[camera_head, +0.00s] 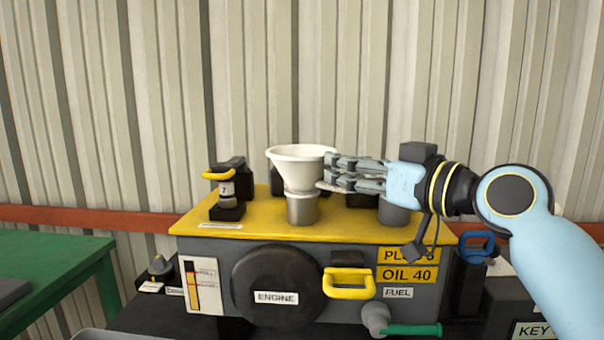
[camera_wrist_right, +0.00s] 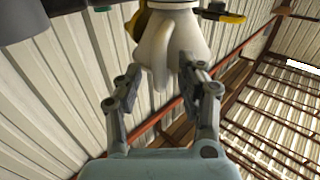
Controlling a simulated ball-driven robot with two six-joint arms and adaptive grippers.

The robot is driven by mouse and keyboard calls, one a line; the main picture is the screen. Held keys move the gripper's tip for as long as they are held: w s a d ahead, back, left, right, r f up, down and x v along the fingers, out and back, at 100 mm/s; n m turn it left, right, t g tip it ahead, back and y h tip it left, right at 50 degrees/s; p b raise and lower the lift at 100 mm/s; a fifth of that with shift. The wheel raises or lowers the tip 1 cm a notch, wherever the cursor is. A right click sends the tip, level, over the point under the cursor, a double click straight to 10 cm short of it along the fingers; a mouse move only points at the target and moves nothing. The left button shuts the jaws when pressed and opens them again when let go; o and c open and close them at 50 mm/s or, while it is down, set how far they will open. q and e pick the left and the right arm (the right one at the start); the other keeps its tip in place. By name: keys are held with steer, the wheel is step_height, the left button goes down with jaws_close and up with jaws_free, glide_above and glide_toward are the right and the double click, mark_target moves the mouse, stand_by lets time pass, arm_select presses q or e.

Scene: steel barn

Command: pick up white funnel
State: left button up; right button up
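The white funnel (camera_head: 298,165) stands upright, wide mouth up, on a grey metal neck (camera_head: 302,208) on the yellow top of the engine unit. My right gripper (camera_head: 335,172) comes in from the right at the funnel's right side, its fingers level with the cone. In the right wrist view the funnel (camera_wrist_right: 172,40) is ahead, with its handle loop pointing in between the spread fingers of the gripper (camera_wrist_right: 162,78). The fingers look apart, with a gap beside the handle. Whether a fingertip touches the cone I cannot tell. My left gripper is not in view.
The engine unit's yellow top (camera_head: 260,222) also bears a yellow-handled part (camera_head: 228,190) left of the funnel and dark blocks behind. A yellow handle (camera_head: 349,283) juts from its front. A green table (camera_head: 50,262) stands at left; a corrugated wall is behind.

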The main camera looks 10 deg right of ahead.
steer(key=shift+c, duration=1)
jaws_close()
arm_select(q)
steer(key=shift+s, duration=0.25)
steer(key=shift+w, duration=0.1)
arm_select(e)
steer(key=shift+r, duration=0.1)
